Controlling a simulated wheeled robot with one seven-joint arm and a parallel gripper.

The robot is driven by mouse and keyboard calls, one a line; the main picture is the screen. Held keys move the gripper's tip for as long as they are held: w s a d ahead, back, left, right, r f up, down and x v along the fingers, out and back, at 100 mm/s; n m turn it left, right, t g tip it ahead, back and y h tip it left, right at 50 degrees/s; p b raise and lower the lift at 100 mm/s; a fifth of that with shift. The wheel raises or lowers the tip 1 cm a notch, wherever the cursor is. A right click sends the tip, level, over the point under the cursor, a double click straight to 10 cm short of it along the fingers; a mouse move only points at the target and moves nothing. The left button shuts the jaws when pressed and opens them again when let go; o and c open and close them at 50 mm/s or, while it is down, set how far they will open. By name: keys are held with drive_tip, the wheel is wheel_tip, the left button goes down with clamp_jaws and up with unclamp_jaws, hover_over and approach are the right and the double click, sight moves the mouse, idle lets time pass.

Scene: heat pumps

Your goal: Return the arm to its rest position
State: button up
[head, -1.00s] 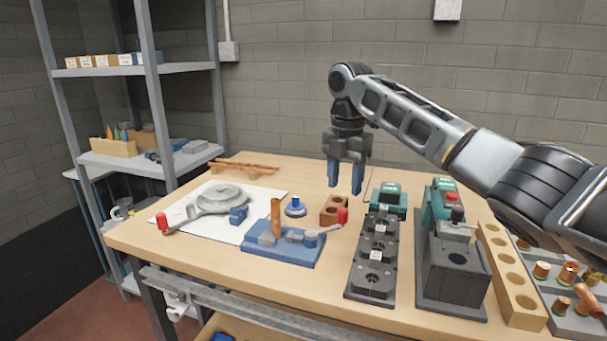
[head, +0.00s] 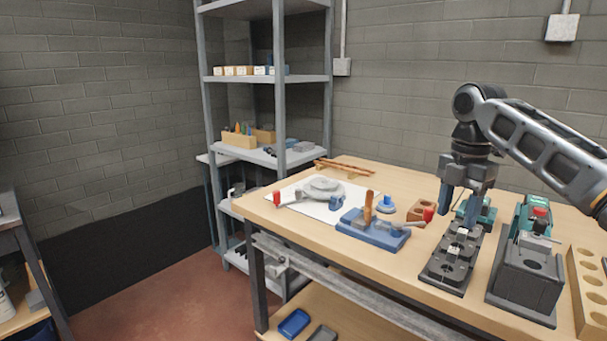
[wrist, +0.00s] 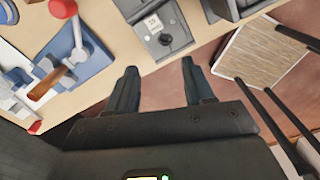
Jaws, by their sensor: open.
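My gripper (head: 463,198) hangs pointing down above the workbench (head: 398,283), over the far part of a dark fixture with several round stations (head: 453,262). Its two blue-grey fingers are apart with nothing between them. In the wrist view my gripper (wrist: 158,82) shows its fingers spread near the bench edge, with a dark fixture station (wrist: 160,32) ahead of them. My arm reaches in from the right of the head view.
A blue fixture (head: 372,232) with a wooden handle and red-tipped lever, a white sheet (head: 318,212) and a wooden block with holes (head: 588,290) lie on the bench. A grey shelf unit (head: 280,75) stands behind left. The floor (head: 165,290) is clear at left.

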drive_tip(key=s+a+f+m+t+y, duration=0.1)
drive_tip(key=s+a+f+m+y, duration=0.1)
drive_tip(key=a+f, duration=0.7)
drive_tip(key=s+a+f+m+t+y, duration=0.1)
drive_tip(key=s+a+f+t+y, duration=0.1)
drive_tip(key=a+f, duration=0.7)
drive_tip(key=s+a+f+m+t+y, duration=0.1)
drive_tip(key=s+a+f+m+t, duration=0.2)
drive_tip(key=s+a+f+m, duration=0.35)
drive_tip(key=s+a+f+m+t+y, duration=0.2)
drive_tip(key=s+a+f+m+t, duration=0.15)
drive_tip(key=s, duration=0.65)
drive_tip(key=s+d+m+t+h, duration=0.15)
drive_tip(key=s+d+m, duration=0.25)
drive_tip(key=s, duration=0.6)
drive_tip(key=s+d+m+t+h, duration=0.1)
drive_tip(key=s+d+m+h, duration=0.25)
drive_tip(key=s, duration=0.65)
drive_tip(key=s+d+r+m+t+h, duration=0.1)
drive_tip(key=s+d+r, duration=0.4)
drive_tip(key=s+r, duration=0.2)
drive_tip(key=s+d+r+m+t+h, duration=0.1)
drive_tip(key=s+d+r+m, duration=0.1)
drive_tip(key=s+d+r, duration=0.4)
drive_tip(key=s+r, duration=0.1)
drive_tip(key=s, duration=0.3)
drive_tip(key=shift+r+t, duration=0.4)
